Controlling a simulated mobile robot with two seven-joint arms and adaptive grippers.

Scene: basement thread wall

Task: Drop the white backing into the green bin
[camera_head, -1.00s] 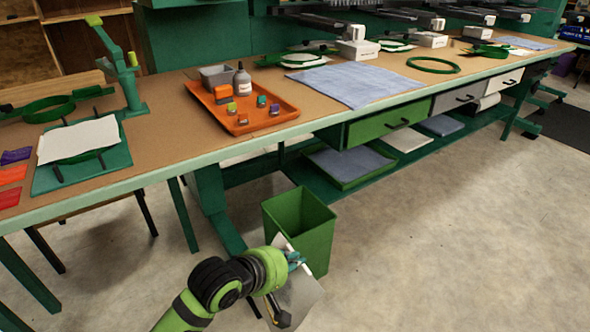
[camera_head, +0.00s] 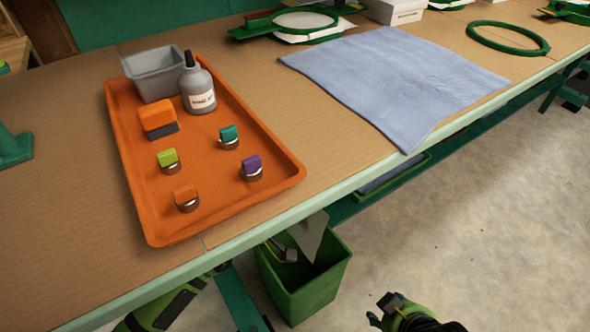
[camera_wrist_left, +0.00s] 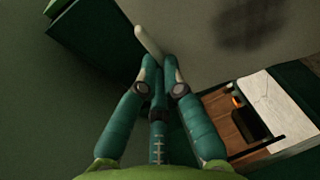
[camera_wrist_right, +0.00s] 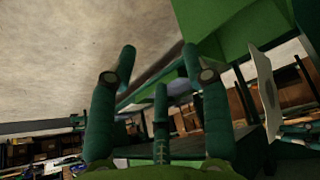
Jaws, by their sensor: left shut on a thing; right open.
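The white backing (camera_head: 309,235) hangs as a pale sheet at the mouth of the green bin (camera_head: 318,291), beneath the table edge. It also shows in the right wrist view (camera_wrist_right: 263,82), apart from my right gripper. My left arm reaches under the table from the left; the table edge hides much of it. In the left wrist view my left gripper (camera_wrist_left: 160,68) is shut on a pale strip of the backing (camera_wrist_left: 148,40). My right gripper (camera_wrist_right: 157,62) is open and empty, right of the bin in the head view (camera_head: 382,310).
The table edge (camera_head: 250,229) overhangs part of the bin. An orange tray (camera_head: 140,205) holds a grey box, a bottle and several small coloured pieces. A blue cloth (camera_head: 395,75) lies right of it.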

